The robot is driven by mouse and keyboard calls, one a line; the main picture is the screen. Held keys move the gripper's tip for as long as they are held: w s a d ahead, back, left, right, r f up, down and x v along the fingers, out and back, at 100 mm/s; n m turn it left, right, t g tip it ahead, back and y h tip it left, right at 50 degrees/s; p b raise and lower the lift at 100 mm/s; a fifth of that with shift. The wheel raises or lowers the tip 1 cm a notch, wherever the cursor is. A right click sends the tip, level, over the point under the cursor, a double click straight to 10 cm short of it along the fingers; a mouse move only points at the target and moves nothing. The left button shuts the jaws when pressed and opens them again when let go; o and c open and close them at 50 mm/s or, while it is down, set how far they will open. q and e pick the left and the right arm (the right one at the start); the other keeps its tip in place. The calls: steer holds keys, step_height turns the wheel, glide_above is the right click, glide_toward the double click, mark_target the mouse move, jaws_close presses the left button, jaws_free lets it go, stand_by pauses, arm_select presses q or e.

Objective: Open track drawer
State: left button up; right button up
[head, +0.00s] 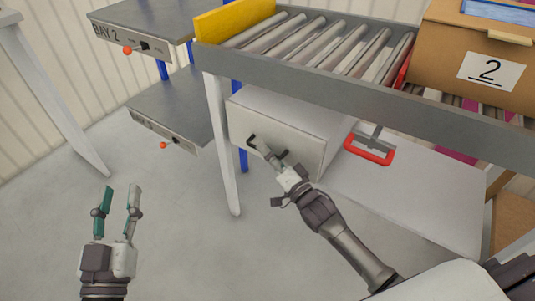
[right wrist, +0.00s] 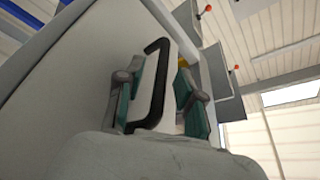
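The track drawer (head: 300,153) is a white box-like unit under the roller conveyor, with a pale front and a dark bar handle (head: 252,141). I cannot tell from its front whether it is pulled out at all. My right gripper (head: 271,151) is at the handle. In the right wrist view the black handle (right wrist: 158,80) lies between the two green-padded fingers of this gripper (right wrist: 160,98). The fingers are apart, with gaps beside the bar, so it is open around the handle. My left gripper (head: 119,198) is open and empty over the floor at lower left.
The roller conveyor (head: 300,63) with a yellow end stop (head: 233,20) runs above the drawer. A box marked 2 (head: 450,45) stands on it. A red handle (head: 369,149) hangs right of the drawer. Grey shelves (head: 180,105) stand at left. The floor in front is clear.

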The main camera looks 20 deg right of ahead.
jaws_close()
stand_by(0.5)
